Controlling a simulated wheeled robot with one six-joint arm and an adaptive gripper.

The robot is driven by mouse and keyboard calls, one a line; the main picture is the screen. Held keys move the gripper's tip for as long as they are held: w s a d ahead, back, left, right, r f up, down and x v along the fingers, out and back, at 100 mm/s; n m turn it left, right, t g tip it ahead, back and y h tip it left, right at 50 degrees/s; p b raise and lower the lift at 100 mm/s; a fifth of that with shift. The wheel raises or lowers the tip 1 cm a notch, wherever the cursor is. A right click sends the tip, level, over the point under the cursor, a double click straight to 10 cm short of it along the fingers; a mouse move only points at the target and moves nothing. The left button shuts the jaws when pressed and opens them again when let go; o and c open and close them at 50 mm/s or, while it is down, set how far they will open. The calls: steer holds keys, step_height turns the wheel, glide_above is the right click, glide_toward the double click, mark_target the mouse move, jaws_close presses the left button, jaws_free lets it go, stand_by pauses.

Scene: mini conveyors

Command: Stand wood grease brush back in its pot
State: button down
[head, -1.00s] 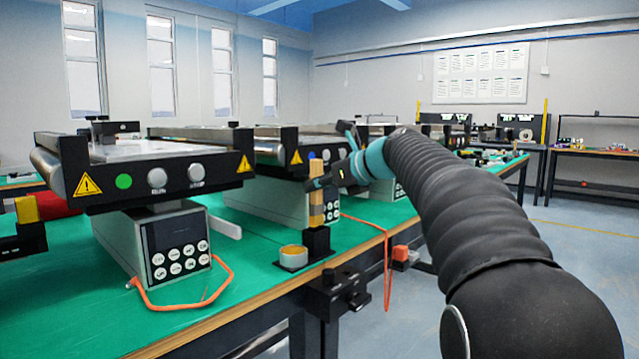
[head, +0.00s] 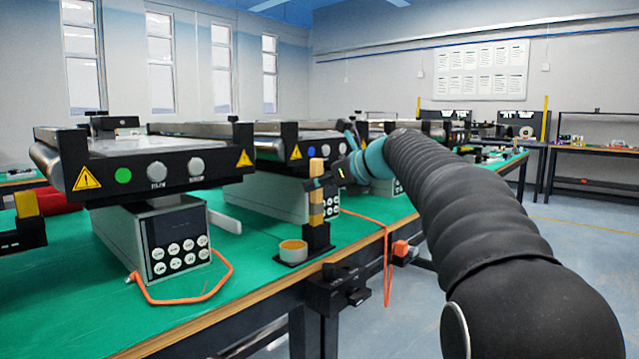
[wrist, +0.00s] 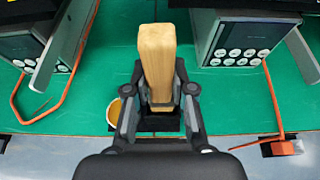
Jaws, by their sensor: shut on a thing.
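The wood grease brush, a pale wooden bar (head: 316,207), stands upright above a narrow black box-like holder (head: 317,240) that looks like its pot. My gripper (head: 318,184) is shut on the brush's upper part. The wrist view also shows the brush (wrist: 157,62) between both fingers (wrist: 158,92). In the head view the brush's lower end meets the holder's top. That end is hidden, so how deep it sits inside cannot be told. A small round white cup with an amber top (head: 292,250) stands just left of the holder.
The holder and cup are near the front edge of the green bench (head: 240,262). Mini conveyors (head: 150,170) stand to the left and behind. An orange cable (head: 190,300) lies on the left, another (head: 387,262) hangs over the edge. A black clamp (head: 338,288) is on the edge.

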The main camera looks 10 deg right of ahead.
mark_target(320, 160)
steer(key=shift+f+b, duration=0.65)
steer(key=shift+f, duration=0.8)
stand_by(0.5)
steer(key=shift+c, duration=1.7)
jaws_free()
steer(key=shift+r, duration=0.15)
step_height(320, 160, up, 5)
steer(key=p, duration=0.6)
steer(key=shift+s+r, duration=0.1)
steer(key=shift+r, duration=0.1)
steer(key=shift+r+p, duration=0.6)
steer(key=shift+r, duration=0.55)
